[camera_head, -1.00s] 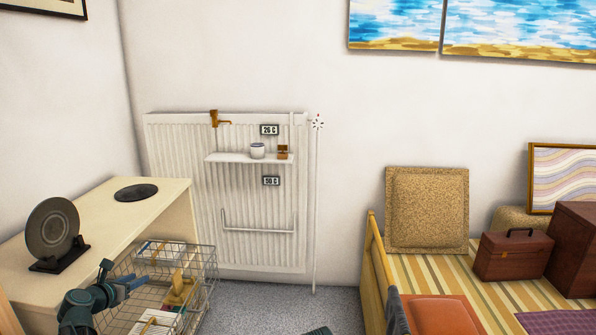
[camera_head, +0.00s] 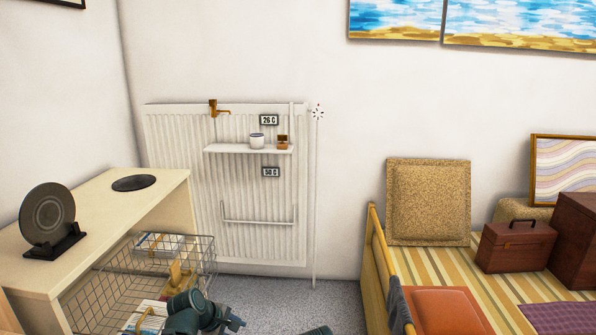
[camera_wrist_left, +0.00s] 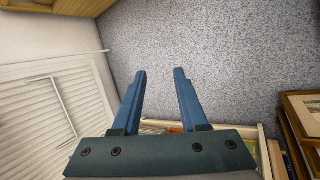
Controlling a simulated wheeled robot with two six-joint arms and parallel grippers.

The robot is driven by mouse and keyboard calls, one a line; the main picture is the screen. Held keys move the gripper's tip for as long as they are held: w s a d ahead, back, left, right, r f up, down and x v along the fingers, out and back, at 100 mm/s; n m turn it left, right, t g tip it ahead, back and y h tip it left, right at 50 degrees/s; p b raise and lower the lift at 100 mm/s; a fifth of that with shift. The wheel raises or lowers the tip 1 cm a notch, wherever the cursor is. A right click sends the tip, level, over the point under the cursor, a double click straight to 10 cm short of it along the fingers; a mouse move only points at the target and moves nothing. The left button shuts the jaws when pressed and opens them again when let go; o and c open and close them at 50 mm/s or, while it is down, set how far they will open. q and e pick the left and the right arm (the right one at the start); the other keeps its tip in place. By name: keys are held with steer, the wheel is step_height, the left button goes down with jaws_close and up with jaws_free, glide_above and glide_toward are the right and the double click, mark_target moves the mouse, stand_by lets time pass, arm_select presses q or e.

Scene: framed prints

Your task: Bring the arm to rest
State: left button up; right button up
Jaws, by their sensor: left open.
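My left arm comes in at the bottom of the head view, in front of the wire basket's right end. My left gripper (camera_wrist_left: 160,72) shows in the left wrist view with its two blue fingers apart and nothing between them. Beyond the fingertips is bare speckled grey floor (camera_wrist_left: 215,50). In the head view the fingers are too low and small to make out clearly. My right gripper does not show.
A wire basket (camera_head: 205,262) with books and a wooden figure stands under the desk (camera_head: 90,222), which bears a dark disc on a stand (camera_head: 47,215). A radiator (camera_head: 180,180) with a small shelf is behind. A striped bed (camera_head: 430,262) is at right.

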arm_select(q)
steer(key=s+d+f+m+g+y+b, duration=0.25)
steer(key=s+d+f+m, duration=0.2)
steer(key=s+m, duration=0.5)
steer(key=s+d+f+m+g+y+b, duration=0.1)
steer(key=s+d+f+m+g+y, duration=0.25)
steer(key=s+d+m, duration=0.45)
step_height(320, 180, up, 38)
steer(key=s+a+p, duration=0.1)
steer(key=s+p, duration=0.1)
steer(key=p, duration=3.6)
steer(key=shift+a+m+t+h, duration=0.3)
steer(key=shift+a+m+t, duration=0.05)
steer(key=shift+t, duration=0.05)
